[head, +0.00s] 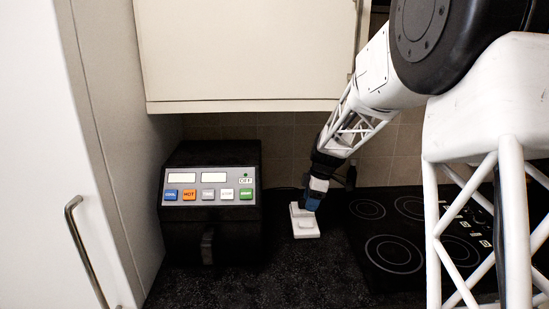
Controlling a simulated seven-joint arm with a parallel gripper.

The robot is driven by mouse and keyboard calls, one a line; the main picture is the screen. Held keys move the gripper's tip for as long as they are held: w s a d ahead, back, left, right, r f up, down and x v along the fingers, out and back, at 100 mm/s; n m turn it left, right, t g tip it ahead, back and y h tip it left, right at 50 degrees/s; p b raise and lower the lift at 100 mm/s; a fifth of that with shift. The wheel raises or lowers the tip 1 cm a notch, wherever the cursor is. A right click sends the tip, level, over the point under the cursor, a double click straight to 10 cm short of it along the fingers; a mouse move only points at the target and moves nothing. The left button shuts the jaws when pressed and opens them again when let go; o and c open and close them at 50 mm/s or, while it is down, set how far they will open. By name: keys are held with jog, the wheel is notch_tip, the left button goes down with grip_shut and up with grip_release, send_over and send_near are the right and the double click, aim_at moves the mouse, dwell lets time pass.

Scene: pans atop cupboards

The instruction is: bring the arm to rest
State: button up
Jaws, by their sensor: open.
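My gripper (311,203) is in the head view, low over the dark counter, pointing down at the end of my white lattice arm. It is open. Its fingers are small and partly hidden here. A small white blocky object (305,229) lies on the counter right below and beside the gripper. I cannot tell whether the fingers touch it. The arm comes down from the upper right, bent, in front of the wall tiles.
A black appliance (215,235) with coloured buttons stands left of the gripper. A cooktop (395,250) lies to the right, partly behind my arm. A white cupboard (250,50) hangs above. A tall white door (45,170) with a metal handle (84,250) is at left.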

jog(key=s+d+r+m+t+h, duration=0.1)
jog(key=s+r+m, duration=0.35)
jog(key=s, duration=0.65)
jog(key=s+r+m, duration=0.4)
jog(key=s+r, duration=0.2)
jog(key=s, duration=0.6)
jog(key=s+d+f+m+t+h, duration=0.1)
jog(key=s+m, duration=0.8)
jog(key=s, duration=1.4)
jog(key=shift+s+d+f+t+h, duration=0.3)
jog(key=shift+s+d+f+h, duration=0.1)
jog(key=shift+d, duration=0.1)
jog(key=shift+o, duration=0.4)
jog(key=shift+w, duration=0.1)
